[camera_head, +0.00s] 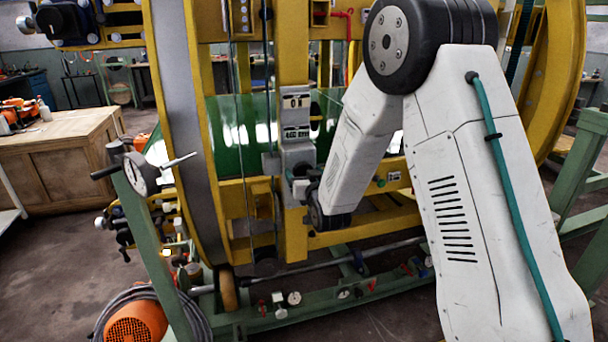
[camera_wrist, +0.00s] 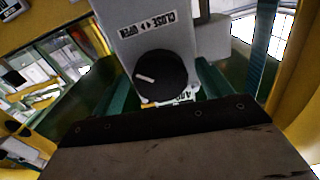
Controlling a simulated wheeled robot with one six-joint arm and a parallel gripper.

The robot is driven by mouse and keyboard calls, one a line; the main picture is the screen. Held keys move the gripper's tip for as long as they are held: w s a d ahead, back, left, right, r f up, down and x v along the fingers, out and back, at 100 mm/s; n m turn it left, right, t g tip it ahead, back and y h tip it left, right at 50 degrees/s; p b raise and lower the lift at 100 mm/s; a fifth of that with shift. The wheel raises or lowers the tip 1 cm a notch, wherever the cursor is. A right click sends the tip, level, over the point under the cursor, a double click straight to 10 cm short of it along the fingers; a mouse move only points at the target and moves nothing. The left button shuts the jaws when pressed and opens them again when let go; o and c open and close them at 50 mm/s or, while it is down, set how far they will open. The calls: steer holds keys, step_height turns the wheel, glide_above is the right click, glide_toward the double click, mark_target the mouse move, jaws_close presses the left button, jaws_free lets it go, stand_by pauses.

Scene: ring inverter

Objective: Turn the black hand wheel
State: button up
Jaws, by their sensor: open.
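A round black knob (camera_wrist: 160,77) with a white pointer line is on the front of a grey box (camera_wrist: 140,32) in the wrist view; I take it for the hand wheel. A label reading CLOSE and OPEN is above it, upside down in the picture. My gripper (camera_wrist: 166,88) is open, its teal fingers on the left and right of the knob. I cannot tell whether they touch it. In the head view the grey box (camera_head: 297,104) is on a yellow upright of the ring machine. My arm (camera_head: 360,130) reaches it from the right and the knob is not clearly visible there.
The big yellow ring frame (camera_head: 185,120) surrounds the box. A green base frame (camera_head: 250,318) with rods runs below. A dial gauge (camera_head: 141,173) on a green post stands at left. An orange motor (camera_head: 136,322) and a wooden bench (camera_head: 60,150) are farther left.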

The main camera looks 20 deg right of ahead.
steer(key=shift+w, duration=0.1)
steer(key=c, duration=1)
steer(key=shift+m, duration=0.3)
steer(key=m, duration=0.5)
steer(key=shift+m, duration=2.8)
steer(key=o, duration=1)
